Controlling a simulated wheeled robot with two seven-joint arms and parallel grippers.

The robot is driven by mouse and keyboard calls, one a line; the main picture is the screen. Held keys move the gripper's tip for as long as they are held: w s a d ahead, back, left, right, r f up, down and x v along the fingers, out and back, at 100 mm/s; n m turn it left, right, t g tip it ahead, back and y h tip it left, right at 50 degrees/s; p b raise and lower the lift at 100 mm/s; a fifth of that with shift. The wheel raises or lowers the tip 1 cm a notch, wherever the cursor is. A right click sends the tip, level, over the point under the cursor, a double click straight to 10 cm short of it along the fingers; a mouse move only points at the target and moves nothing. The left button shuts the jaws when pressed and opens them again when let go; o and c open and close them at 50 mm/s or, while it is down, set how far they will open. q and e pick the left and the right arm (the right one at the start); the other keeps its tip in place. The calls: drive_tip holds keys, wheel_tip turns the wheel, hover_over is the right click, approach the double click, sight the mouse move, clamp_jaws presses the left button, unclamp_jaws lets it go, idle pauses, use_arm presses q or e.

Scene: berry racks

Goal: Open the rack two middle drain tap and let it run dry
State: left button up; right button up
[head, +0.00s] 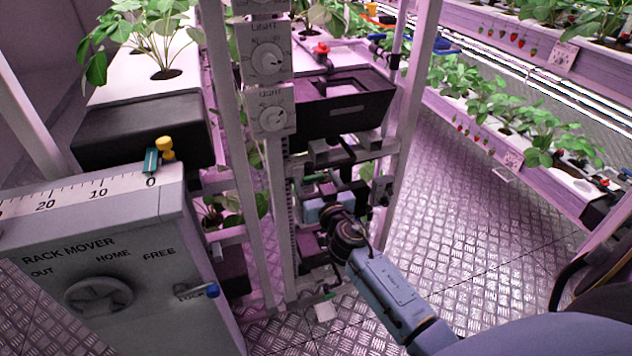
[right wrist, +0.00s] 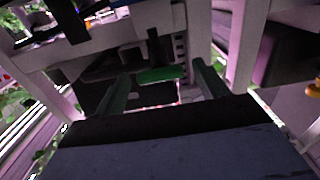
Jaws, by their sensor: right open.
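My right gripper (head: 328,212) reaches into rack two's frame below the black tank, its fingers partly hidden among dark brackets. In the right wrist view my right gripper (right wrist: 162,76) is open, its two green-grey fingers spread apart. Between and just beyond the fingertips is a flat green piece (right wrist: 160,75) under a dark stem; it looks like a tap handle. I cannot tell whether it touches a finger or which way the tap is turned. No running water shows. My left gripper is out of view.
White rack posts (head: 410,110) stand close on both sides. The grey rack mover box (head: 95,270) is at left. The metal floor (head: 460,200) at right is clear.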

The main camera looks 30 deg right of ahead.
drive_tip(key=c, duration=1)
